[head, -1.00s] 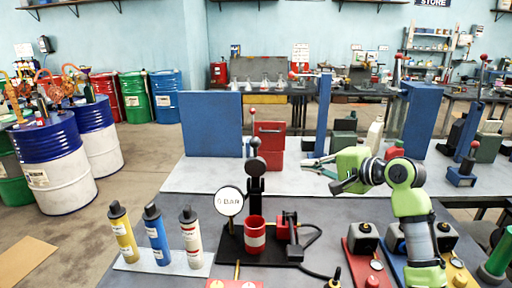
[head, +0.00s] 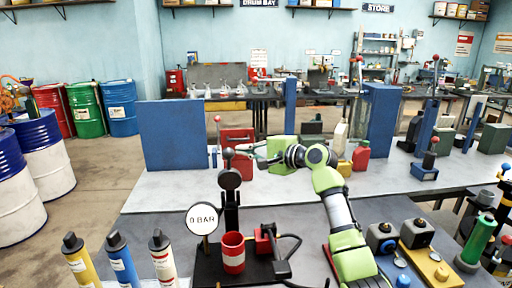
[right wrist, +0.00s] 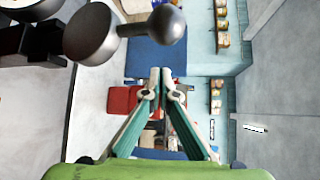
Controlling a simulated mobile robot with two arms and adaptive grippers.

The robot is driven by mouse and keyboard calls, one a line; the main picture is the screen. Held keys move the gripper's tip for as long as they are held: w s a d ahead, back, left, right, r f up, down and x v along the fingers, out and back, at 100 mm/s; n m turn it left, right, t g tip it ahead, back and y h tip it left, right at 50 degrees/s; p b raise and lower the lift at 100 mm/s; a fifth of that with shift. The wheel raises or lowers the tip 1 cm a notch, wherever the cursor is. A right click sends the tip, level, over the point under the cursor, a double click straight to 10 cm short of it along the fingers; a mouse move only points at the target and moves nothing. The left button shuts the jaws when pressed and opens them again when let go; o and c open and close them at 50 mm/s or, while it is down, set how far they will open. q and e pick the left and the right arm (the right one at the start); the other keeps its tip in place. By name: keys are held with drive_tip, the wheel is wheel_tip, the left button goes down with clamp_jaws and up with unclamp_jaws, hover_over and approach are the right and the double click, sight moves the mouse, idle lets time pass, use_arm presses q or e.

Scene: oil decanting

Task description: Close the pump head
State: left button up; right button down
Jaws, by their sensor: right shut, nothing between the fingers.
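The pump stands on a black base plate (head: 212,262) on the near table. Its dark upright carries a round dark disc, the pump head (head: 229,178), with a dark ball knob (head: 228,153) above it. My right gripper (head: 242,153) is shut and empty, pointing left just right of the knob in the head view. In the right wrist view, the shut fingertips (right wrist: 161,75) lie below the ball knob (right wrist: 166,24) and right of the disc (right wrist: 90,33). Any contact with the knob cannot be told. My left gripper is not in view.
A gauge (head: 202,218) reading 0 BAR and a red cup (head: 233,252) stand close to the pump. Yellow, blue and white cartridges (head: 122,259) stand at the lower left. A blue panel (head: 185,135) and a red can (head: 236,146) stand behind.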

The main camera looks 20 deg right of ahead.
drive_tip(key=s+a, duration=0.1)
drive_tip(key=s+a+r+p, duration=0.1)
drive_tip(key=shift+s+a, duration=0.1)
drive_tip(key=shift+s, duration=0.3)
drive_tip(key=shift+a, duration=0.15)
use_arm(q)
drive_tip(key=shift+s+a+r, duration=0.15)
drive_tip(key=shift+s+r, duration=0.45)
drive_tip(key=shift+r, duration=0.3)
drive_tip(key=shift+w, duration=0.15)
use_arm(e)
drive_tip(key=shift+s, duration=0.1)
